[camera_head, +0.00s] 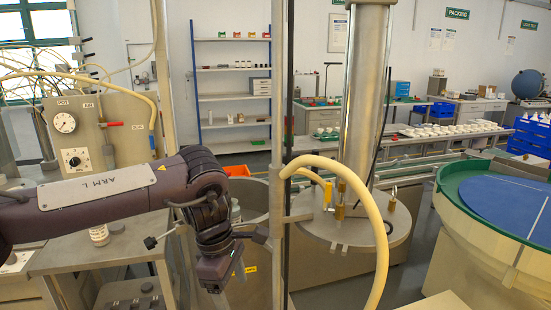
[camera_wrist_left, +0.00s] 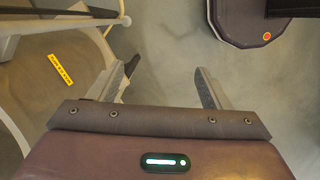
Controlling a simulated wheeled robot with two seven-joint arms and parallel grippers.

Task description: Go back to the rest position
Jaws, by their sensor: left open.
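My left arm (camera_head: 110,195), dark and marked "ARM L", reaches in from the left, with its wrist bent downward. My left gripper (camera_head: 225,278) hangs pointing down, left of a vertical metal post. In the left wrist view the gripper (camera_wrist_left: 163,82) has its two fingers spread apart, with nothing between them and grey floor (camera_wrist_left: 170,40) beyond. My right gripper is in neither view.
The metal post (camera_head: 279,110) and a cream hose (camera_head: 372,215) stand right of my left gripper. A metal vessel (camera_head: 257,200) is behind it. A gauge panel (camera_head: 105,130) and metal bench (camera_head: 80,258) are left. A green-rimmed round machine (camera_head: 455,205) is right.

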